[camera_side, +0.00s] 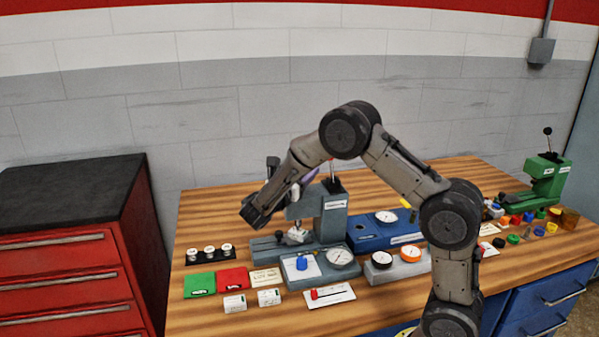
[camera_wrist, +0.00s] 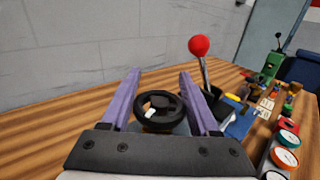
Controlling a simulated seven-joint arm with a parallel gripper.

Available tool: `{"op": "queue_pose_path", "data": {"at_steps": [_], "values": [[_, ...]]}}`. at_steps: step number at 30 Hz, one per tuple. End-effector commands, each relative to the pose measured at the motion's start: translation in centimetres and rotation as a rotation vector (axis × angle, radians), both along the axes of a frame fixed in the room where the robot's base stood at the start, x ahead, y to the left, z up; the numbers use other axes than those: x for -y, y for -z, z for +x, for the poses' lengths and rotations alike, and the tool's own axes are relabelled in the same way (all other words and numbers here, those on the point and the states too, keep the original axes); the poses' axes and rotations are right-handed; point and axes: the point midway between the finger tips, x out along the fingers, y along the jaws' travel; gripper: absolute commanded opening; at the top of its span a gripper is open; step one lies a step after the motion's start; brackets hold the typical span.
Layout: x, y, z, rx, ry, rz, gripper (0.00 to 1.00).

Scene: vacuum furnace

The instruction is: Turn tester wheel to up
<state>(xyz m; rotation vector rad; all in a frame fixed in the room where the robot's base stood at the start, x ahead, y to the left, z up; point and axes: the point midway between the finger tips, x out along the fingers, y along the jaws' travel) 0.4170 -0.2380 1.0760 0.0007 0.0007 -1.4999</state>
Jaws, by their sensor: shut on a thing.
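The grey hardness tester (camera_side: 333,212) stands near the back of the wooden bench, with a lever on top that shows a red ball (camera_wrist: 199,46) in the wrist view. The black tester wheel (camera_wrist: 162,102) sits between the two purple fingers of my gripper (camera_wrist: 159,76). It is a ring with spokes and a small white mark at its lower left. My gripper is shut on the wheel, one finger at each side. In the side view my gripper (camera_side: 310,176) shows only as a bit of purple behind my arm, and the wheel cannot be made out there.
Dials and a blue box (camera_side: 372,236) stand right of the tester. Green (camera_side: 199,285) and red (camera_side: 233,278) pads, white blocks and cards lie in front. A green press (camera_side: 545,180) stands at the far right. A red drawer cabinet (camera_side: 70,255) is left of the bench.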

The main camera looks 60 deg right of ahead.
Motion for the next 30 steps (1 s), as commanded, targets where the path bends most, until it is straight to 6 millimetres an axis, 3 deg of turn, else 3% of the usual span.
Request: {"op": "queue_pose_path", "data": {"at_steps": [15, 30], "values": [[-0.3, 0.1, -1.4, -0.001, 0.484, 0.001, 0.06], [-0.6, 0.1, -2.1, -0.004, 0.724, 0.0, 0.06]]}}
